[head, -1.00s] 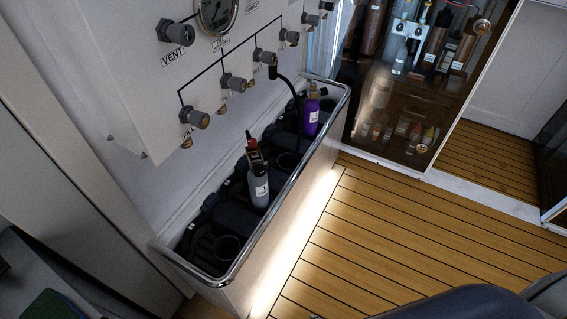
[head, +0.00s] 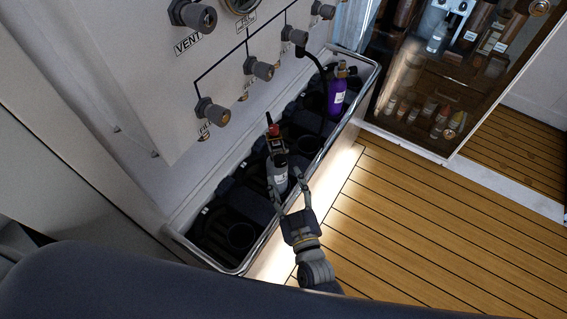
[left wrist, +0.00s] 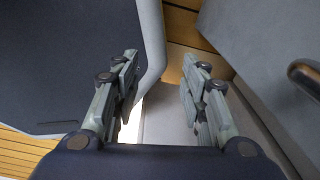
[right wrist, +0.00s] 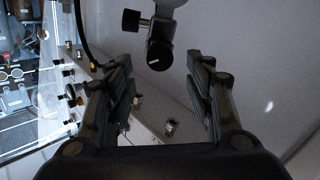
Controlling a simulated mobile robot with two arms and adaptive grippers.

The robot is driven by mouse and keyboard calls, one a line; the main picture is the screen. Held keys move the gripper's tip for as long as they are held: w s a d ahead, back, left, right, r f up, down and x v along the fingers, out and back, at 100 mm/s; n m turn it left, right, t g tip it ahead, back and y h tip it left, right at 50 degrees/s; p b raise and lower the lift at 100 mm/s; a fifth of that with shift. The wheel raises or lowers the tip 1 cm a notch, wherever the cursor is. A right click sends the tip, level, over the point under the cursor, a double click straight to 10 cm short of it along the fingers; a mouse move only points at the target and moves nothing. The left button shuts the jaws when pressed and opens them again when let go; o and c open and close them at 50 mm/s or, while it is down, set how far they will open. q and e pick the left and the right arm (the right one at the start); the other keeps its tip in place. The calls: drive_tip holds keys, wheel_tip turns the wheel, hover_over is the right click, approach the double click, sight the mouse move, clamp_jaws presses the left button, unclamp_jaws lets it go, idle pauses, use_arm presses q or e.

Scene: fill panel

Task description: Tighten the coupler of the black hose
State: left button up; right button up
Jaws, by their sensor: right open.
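The black hose (head: 314,62) runs from a valve knob (head: 295,36) on the white panel down into the bottle rack, near the purple bottle (head: 336,97). Its coupler is too small to make out. A black hose also shows at upper left in the right wrist view (right wrist: 84,40).
The rack (head: 236,270) has a metal rim and stands along the panel's foot. More knobs (head: 212,112) line the panel (head: 150,85). A glass cabinet with bottles (head: 425,95) is at upper right. The wooden floor (head: 430,230) is clear.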

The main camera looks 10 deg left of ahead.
sight(281, 164)
drive_tip(key=x, duration=0.5)
drive_tip(key=shift+w+a, duration=0.15)
drive_tip(key=shift+w, duration=0.2)
drive_tip(key=shift+c, duration=1.1)
use_arm(q)
drive_tip(key=shift+w, duration=0.85)
use_arm(e)
drive_tip(key=c, duration=0.9)
